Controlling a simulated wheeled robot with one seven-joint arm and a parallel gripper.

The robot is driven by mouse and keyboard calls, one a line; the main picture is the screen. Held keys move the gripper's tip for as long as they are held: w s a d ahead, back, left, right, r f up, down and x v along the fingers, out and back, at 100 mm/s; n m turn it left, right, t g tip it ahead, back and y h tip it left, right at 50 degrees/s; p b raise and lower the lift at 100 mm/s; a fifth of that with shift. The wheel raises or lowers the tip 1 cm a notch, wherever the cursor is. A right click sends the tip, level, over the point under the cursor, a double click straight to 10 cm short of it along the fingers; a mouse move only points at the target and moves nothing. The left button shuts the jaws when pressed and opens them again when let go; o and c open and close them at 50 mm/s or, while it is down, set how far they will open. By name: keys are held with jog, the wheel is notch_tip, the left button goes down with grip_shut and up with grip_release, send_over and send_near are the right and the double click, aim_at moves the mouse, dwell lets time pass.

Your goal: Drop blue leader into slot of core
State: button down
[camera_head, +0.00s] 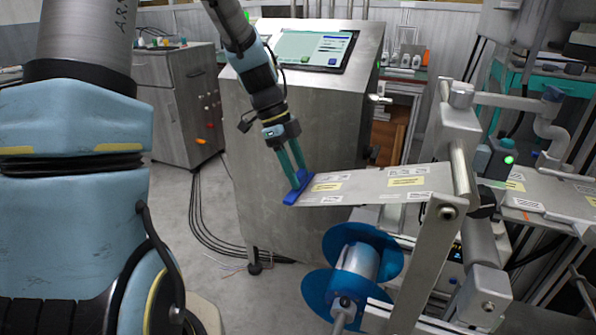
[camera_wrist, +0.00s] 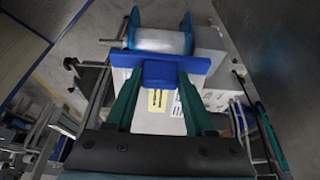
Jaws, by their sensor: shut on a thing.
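The blue leader (camera_head: 299,189) is a blue bar at the free end of a pale grey film strip (camera_head: 375,186) with yellow and white labels. My gripper (camera_head: 298,172), with teal fingers, is shut on the leader; the wrist view shows the leader (camera_wrist: 162,70) between the fingertips (camera_wrist: 160,82). The core (camera_head: 359,261) is a grey cylinder between two blue reel flanges (camera_head: 350,246). It lies below and right of the leader in the head view. In the wrist view the core (camera_wrist: 158,40) appears just beyond the leader, apparently apart. I cannot make out the slot.
The strip runs right to metal rollers (camera_head: 463,180) on a grey frame (camera_head: 425,265) beside the reel. A steel console (camera_head: 305,130) with a screen (camera_head: 312,48) stands behind my gripper. Floor cables (camera_head: 205,222) lie left of it. The floor (camera_head: 185,245) in front is open.

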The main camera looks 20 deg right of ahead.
jog(key=w+a+f+b, duration=0.2)
jog(key=w+a+f, duration=0.2)
jog(key=a, duration=0.2)
jog(key=shift+w, duration=0.4)
dwell(1.1)
dwell(0.3)
jog(key=s+d+f+b, duration=0.3)
jog(key=s+d, duration=0.4)
jog(key=d, duration=0.2)
jog(key=shift+s+f, duration=0.15)
jog(key=shift+f, duration=0.25)
dwell(1.6)
dwell(0.4)
jog(key=s+d+f+b, duration=0.2)
jog(key=s+d+f, duration=0.1)
jog(key=s+d, duration=0.3)
jog(key=shift+d, duration=0.65)
dwell(1.2)
